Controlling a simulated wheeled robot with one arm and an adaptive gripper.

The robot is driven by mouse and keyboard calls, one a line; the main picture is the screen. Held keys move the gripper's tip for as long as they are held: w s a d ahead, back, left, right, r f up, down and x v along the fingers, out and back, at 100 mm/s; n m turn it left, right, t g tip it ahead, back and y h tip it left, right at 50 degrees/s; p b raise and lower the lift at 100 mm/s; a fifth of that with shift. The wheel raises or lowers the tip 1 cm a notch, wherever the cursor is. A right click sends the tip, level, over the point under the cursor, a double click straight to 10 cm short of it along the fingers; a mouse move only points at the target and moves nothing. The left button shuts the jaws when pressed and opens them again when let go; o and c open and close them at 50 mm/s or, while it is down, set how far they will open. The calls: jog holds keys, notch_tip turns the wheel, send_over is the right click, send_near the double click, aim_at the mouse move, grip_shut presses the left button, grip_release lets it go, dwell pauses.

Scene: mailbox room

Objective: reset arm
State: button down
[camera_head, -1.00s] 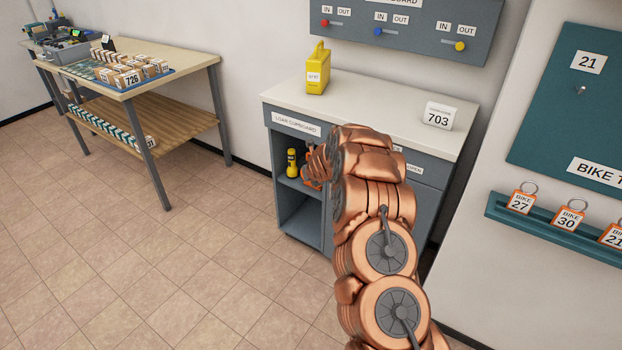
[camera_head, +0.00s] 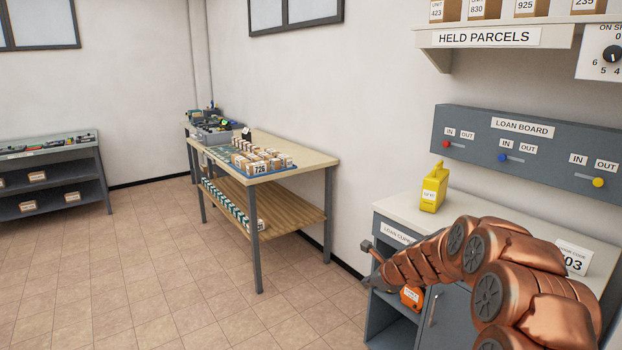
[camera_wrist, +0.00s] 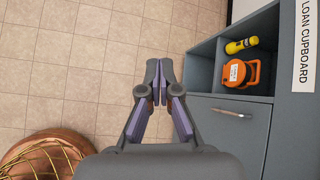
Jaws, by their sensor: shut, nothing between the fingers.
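My gripper (camera_wrist: 160,78) is shut and empty in the wrist view, its two fingers meeting at the tips above the tiled floor. In the head view my copper arm reaches from the lower right towards the left, across the front of the grey loan cupboard (camera_head: 396,300). In the wrist view the cupboard's open compartment, with an orange case (camera_wrist: 240,73) and a yellow torch (camera_wrist: 242,45), lies to the right of the fingers, apart from them. The arm hides part of the cupboard in the head view.
A yellow container (camera_head: 433,190) and a 703 sign (camera_head: 573,257) stand on the cupboard top. The loan board (camera_head: 520,150) and a held parcels shelf (camera_head: 490,38) are on the wall. A wooden table (camera_head: 295,147) with small parcels stands left. The floor (camera_head: 130,270) is clear.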

jog(key=s+a+r+n+g, duration=0.2)
jog(key=s+a+r+n, duration=0.15)
jog(key=s, duration=0.45)
jog(key=s+a+r+n+g+y, duration=0.1)
jog(key=s+a+r+n, duration=0.15)
jog(key=s+n, duration=0.35)
jog(key=s+a+r+n+g, duration=0.2)
jog(key=s+r+n, duration=0.15)
jog(key=s, duration=0.55)
jog(key=s+d+n+g+h, duration=0.1)
jog(key=s+d+n, duration=0.2)
jog(key=s, duration=0.7)
jog(key=s+d+n+g+h+p, duration=0.1)
jog(key=s+n, duration=0.4)
jog(key=s, duration=0.6)
jog(key=s+d+n+g+h, duration=0.2)
jog(key=s+d+n+h, duration=0.1)
jog(key=s, duration=0.7)
jog(key=shift+s+d+r+n+g+p, duration=0.15)
jog(key=shift+s+d+n+g+p, duration=0.2)
jog(key=shift+d+n, duration=0.75)
jog(key=shift+d+m, duration=0.3)
